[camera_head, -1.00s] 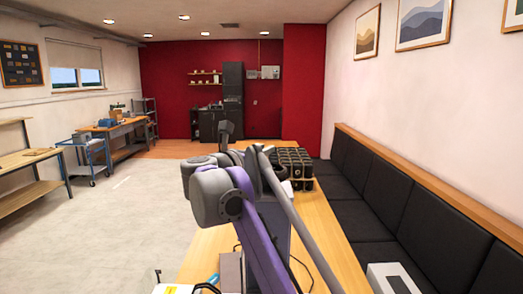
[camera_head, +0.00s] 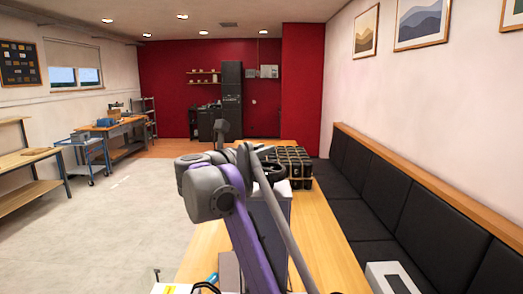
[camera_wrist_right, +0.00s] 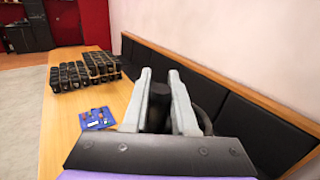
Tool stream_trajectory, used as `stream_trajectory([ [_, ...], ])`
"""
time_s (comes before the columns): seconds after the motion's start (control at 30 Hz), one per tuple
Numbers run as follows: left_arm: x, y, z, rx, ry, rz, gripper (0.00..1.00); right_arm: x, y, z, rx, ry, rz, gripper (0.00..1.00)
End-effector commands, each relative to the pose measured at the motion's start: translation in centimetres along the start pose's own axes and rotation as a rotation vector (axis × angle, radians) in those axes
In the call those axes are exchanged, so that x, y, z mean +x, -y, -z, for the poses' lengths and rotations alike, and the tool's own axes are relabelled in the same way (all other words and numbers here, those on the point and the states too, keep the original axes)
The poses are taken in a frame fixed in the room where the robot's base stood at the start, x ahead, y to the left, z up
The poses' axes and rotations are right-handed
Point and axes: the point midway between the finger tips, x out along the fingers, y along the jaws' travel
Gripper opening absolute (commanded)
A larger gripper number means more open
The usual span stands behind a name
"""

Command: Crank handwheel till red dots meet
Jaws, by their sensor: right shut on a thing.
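My right gripper (camera_wrist_right: 160,75) is shut on a dark upright grip, seen between its two pale fingers in the right wrist view. The grip (camera_wrist_right: 157,117) appears to be the handle of the handwheel, though the fingers hide much of it. A dark curved rim (camera_wrist_right: 206,120) shows just right of the fingers. I cannot see any red dots. My left gripper is in neither view.
A blue board (camera_wrist_right: 97,119) lies on the table. A black padded bench (camera_head: 385,190) lines the right wall. The left floor is open.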

Motion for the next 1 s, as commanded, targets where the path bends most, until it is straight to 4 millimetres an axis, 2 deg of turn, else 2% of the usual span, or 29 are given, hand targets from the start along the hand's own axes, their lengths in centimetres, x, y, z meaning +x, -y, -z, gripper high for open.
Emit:
stream_trajectory([
  [0.03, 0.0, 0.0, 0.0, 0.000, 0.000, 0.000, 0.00, 0.0, 0.0, 0.1, 0.000, -0.001, 0.001, 0.27],
  [0.2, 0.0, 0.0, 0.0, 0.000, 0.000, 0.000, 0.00, 0.0, 0.0, 0.1, 0.000, -0.001, 0.001, 0.56],
  [0.57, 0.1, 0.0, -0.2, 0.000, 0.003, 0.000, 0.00, -0.6, 0.0, 0.1, 0.000, -0.001, -0.001, 0.56],
  [0.67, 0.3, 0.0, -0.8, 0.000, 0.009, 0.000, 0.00, -1.9, -0.1, 0.2, -0.001, -0.003, -0.003, 0.56],
  [1.0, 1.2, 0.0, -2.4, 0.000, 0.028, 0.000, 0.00, -8.6, 0.0, 0.3, -0.001, -0.003, -0.003, 0.56],
])
